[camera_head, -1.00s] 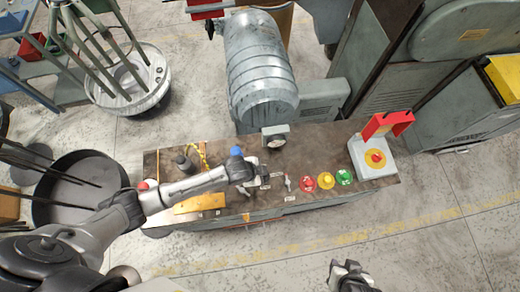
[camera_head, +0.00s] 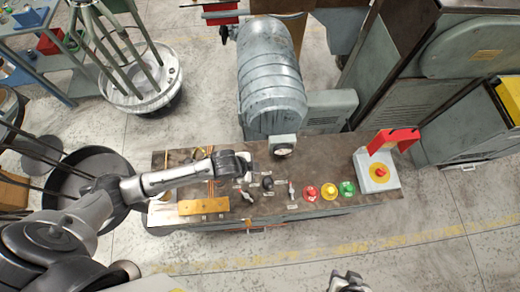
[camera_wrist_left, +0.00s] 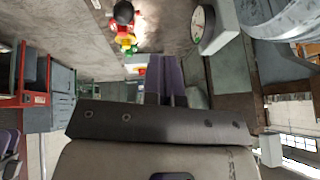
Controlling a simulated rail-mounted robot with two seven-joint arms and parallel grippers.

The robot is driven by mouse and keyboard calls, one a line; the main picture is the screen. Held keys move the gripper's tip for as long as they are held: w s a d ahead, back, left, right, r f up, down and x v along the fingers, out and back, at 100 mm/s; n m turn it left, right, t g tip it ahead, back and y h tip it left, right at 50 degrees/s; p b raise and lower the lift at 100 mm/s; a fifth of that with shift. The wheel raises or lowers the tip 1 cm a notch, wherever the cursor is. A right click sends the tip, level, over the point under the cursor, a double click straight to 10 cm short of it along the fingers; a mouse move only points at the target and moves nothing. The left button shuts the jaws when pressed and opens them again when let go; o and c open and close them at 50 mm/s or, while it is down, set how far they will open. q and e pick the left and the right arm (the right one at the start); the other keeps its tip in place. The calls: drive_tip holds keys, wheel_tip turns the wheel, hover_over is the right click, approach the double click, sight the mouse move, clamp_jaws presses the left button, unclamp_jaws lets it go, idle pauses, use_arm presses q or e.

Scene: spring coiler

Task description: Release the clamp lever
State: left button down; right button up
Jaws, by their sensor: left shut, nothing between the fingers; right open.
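A worktop (camera_head: 330,205) carries several small controls, and I cannot tell for sure which one is the clamp lever. A black knob (camera_head: 268,183) stands right of my left gripper; the knob also shows in the left wrist view (camera_wrist_left: 124,12). A small silver lever (camera_head: 291,189) stands further right. My left gripper (camera_head: 246,165) is over the back of the worktop, shut and empty, and hides what lies under it. Its fingers show in the left wrist view (camera_wrist_left: 165,80). The blue knob is out of sight. My right gripper (camera_head: 347,282) is open at the bottom edge, away from the worktop.
Red (camera_head: 311,193), yellow (camera_head: 329,191) and green (camera_head: 347,188) buttons sit to the right, then a box with a red cover (camera_head: 394,138). A gauge (camera_head: 283,145) and a large grey motor (camera_head: 272,85) stand behind. A yellow plate (camera_head: 203,206) lies front left.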

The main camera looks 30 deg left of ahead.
use_arm(q)
drive_tip(key=shift+v, duration=1.55)
